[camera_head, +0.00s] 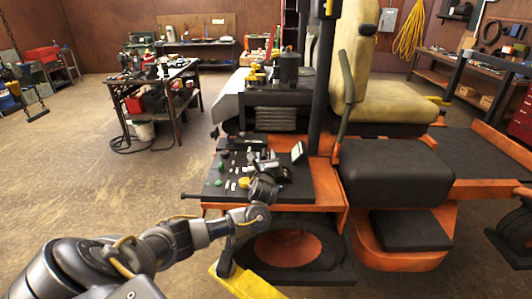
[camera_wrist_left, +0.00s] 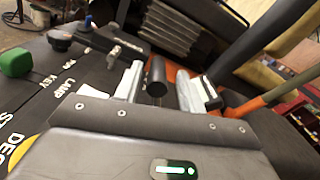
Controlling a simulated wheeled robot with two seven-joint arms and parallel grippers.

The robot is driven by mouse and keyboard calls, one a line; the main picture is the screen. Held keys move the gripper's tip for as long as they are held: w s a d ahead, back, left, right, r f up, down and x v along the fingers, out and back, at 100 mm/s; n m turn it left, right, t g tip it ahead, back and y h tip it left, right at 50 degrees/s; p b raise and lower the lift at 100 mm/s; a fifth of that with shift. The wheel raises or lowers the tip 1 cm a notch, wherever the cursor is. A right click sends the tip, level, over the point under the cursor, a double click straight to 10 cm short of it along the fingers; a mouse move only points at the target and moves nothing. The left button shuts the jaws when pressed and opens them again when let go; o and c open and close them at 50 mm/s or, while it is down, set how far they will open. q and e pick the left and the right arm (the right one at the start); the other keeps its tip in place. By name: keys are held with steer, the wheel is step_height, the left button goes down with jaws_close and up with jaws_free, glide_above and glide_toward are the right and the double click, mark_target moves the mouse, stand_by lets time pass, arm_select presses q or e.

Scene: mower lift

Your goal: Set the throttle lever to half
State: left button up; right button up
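The mower's black control panel (camera_head: 225,180) is in the middle of the head view, with several knobs and switches on it. My left gripper (camera_head: 267,163) is over the panel's right part. In the left wrist view its two light fingers (camera_wrist_left: 160,88) are apart. A black cylindrical handle (camera_wrist_left: 156,74) stands between them, with a visible gap on its right side. It looks like the throttle lever, but no label for it is readable. The lever's base is hidden by my gripper. My right gripper is not in view.
A workbench (camera_head: 150,78) stands behind left. The floor at left is clear.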

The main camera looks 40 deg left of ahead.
arm_select(q)
steer(key=shift+w+a+r, duration=0.15)
steer(key=shift+w+a, duration=0.2)
steer(key=shift+a, duration=0.05)
steer(key=shift+a+r, duration=0.15)
steer(key=shift+s+a+r, duration=0.1)
steer(key=shift+w+f, duration=0.2)
steer(key=shift+w, duration=0.05)
jaws_close()
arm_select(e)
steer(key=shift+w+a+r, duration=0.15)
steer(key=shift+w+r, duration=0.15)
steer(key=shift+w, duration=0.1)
